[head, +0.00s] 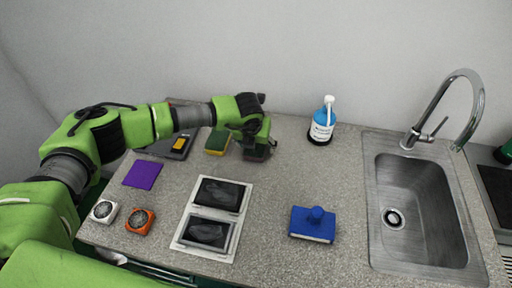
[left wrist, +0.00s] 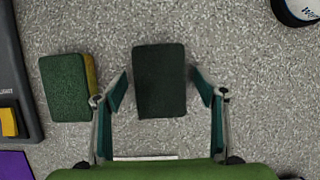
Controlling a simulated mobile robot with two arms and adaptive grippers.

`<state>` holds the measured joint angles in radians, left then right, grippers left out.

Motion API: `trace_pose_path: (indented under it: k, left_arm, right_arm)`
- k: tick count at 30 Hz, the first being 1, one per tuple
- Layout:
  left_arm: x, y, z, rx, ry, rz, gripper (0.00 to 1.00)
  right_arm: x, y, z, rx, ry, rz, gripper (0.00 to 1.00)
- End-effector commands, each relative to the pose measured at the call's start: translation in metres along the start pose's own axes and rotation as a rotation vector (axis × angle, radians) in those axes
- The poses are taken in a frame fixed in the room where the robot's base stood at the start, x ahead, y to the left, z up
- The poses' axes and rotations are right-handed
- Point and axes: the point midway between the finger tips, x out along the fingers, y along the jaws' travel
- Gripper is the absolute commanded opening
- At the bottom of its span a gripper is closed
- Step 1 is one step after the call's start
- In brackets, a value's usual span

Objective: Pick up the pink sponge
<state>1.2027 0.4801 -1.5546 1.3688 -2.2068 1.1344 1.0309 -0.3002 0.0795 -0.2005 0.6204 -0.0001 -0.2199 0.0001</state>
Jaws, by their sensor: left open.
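A dark sponge (left wrist: 159,72) with a blackish-green top lies flat on the counter in the left wrist view. It also shows in the head view (head: 257,154), partly hidden under my left gripper (head: 262,138). No pink face shows clearly on it. My left gripper is open, pointing down, with one finger on each side of this sponge and gaps between in the left wrist view (left wrist: 160,90). A green and yellow sponge (head: 217,141) lies just left of it, outside the fingers; it also shows in the left wrist view (left wrist: 68,87). My right gripper is out of view.
A dark device with a yellow part (head: 180,145), a purple cloth (head: 143,174) and a blue bottle (head: 322,124) stand around. The counter's middle is clear.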

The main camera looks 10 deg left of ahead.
Motion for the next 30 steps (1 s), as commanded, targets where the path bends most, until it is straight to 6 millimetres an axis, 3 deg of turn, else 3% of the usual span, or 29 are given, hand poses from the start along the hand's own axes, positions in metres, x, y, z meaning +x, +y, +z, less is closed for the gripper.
trace_pose_path:
  k: [27,30]
  left_arm:
    - [0.0041,0.0002,-0.0018,0.0,0.0,0.0,0.65]
    - [0.0042,0.0002,-0.0018,0.0,0.0,0.0,0.46]
  right_arm:
    - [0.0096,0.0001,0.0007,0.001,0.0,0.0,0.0]
    - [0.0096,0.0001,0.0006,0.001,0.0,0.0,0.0]
